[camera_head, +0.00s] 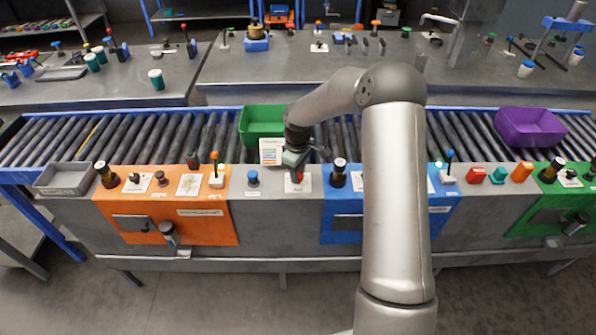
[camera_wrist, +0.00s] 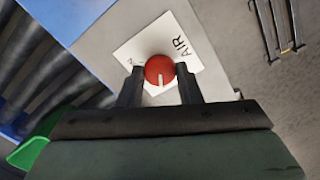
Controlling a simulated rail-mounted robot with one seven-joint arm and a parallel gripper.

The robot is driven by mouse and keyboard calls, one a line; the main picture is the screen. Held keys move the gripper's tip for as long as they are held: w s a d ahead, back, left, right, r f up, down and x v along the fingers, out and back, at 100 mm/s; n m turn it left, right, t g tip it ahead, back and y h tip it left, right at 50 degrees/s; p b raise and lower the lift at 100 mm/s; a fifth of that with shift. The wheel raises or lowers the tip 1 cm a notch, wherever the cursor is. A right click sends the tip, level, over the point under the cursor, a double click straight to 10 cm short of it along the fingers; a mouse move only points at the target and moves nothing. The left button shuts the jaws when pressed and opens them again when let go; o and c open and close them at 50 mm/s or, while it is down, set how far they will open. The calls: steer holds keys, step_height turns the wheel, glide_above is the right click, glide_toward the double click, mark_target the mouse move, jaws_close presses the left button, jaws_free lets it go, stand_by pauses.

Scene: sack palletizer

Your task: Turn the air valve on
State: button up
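The air valve is a round red knob (camera_wrist: 160,70) with a white pointer mark, on a white plate (camera_wrist: 181,25) lettered AIR. In the wrist view the mark points down the picture, towards my gripper's body. My gripper (camera_wrist: 160,78) has one dark finger on each side of the knob. The fingers stand apart with the knob between them; I cannot tell whether they touch it. In the head view my gripper (camera_head: 296,166) is over the plate (camera_head: 305,186) on the grey console panel and largely hides the knob.
Left of the valve are a blue knob (camera_head: 252,178) and an orange panel (camera_head: 180,225); right is a blue panel (camera_head: 340,225), partly behind my arm. A roller conveyor (camera_head: 180,135) runs behind, with a green bin (camera_head: 262,120) and a purple bin (camera_head: 530,126). A small sign (camera_head: 271,152) stands close left of my gripper.

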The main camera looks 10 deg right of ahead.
steer(key=shift+m+b, duration=0.3)
steer(key=shift+c, duration=0.3)
steer(key=m+b, duration=0.2)
steer(key=shift+f+m, duration=0.15)
steer(key=shift+m, duration=0.15)
steer(key=m+b, duration=0.3)
steer(key=m, duration=0.2)
steer(key=shift+m, duration=0.3)
steer(key=m+b, duration=0.1)
steer(key=m, duration=0.3)
steer(key=shift+b, duration=0.35)
steer(key=m, duration=0.5)
steer(key=shift+r+b, duration=0.2)
steer(key=shift+b, duration=0.1)
steer(key=o, duration=1)
steer(key=shift+r, duration=0.1)
